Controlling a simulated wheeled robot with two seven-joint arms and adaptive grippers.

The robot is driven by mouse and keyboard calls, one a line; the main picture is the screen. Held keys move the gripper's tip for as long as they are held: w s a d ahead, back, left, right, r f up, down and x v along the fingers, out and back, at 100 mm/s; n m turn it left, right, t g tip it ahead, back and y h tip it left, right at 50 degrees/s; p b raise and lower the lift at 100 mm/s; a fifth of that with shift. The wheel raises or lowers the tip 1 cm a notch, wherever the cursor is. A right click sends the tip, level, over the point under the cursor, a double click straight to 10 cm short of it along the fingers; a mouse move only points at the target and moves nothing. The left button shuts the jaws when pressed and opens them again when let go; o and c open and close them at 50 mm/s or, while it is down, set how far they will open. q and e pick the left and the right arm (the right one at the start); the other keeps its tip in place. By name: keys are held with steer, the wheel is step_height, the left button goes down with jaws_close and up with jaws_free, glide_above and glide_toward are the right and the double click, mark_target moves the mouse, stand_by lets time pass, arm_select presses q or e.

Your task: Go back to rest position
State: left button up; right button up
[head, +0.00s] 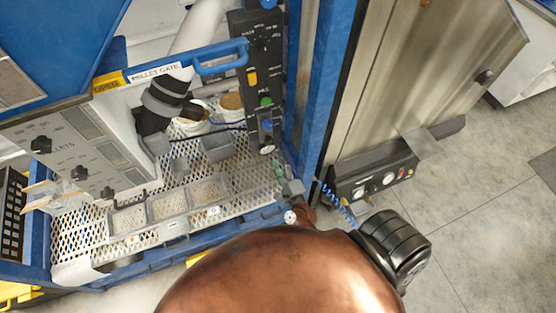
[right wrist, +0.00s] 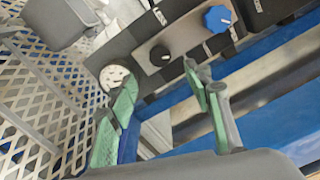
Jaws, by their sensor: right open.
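My right gripper (head: 279,169) is at the right end of the perforated shelf (head: 235,185), close below the black control panel (head: 263,75). In the right wrist view the right gripper (right wrist: 160,80) has its two green-padded fingers apart, with nothing held between them. Panel knobs and a white round dial lie beyond the fingertips there. My copper-coloured right arm covers the bottom middle of the head view. My left gripper is not in view.
Grey bins (head: 164,207) line the shelf's front. A dark hose nozzle (head: 158,112) hangs above the shelf. A blue post (head: 325,75) and a metal cabinet (head: 405,70) with gauges stand right of the gripper. The floor (head: 490,195) at right is clear.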

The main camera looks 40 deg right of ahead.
steer(key=s+a+f+n+g+y, duration=0.25)
steer(key=s+f+n, duration=0.3)
steer(key=f, duration=0.45)
steer(key=s+a+f+n+g+y, duration=0.1)
steer(key=s+f+n+g, duration=0.4)
steer(key=f, duration=0.6)
steer(key=s+a+f+n+y, duration=0.15)
steer(key=s+f+n, duration=0.35)
steer(key=f, duration=0.5)
steer(key=s+d+f+n+g, duration=0.1)
steer(key=s+f+n+g, duration=0.2)
steer(key=s, duration=0.8)
steer(key=s+d+f+n+g, duration=0.1)
steer(key=s+f+n+g, duration=0.2)
steer(key=s+f, duration=0.3)
steer(key=s+d+f+n+g, duration=0.1)
steer(key=s+f+n+g, duration=0.2)
steer(key=s, duration=1.3)
step_height(320, 180, down, 3)
steer(key=shift+d+r+n+h, duration=0.15)
steer(key=shift+d+n+h, duration=0.2)
steer(key=shift+n, duration=0.4)
steer(key=shift+c, duration=0.2)
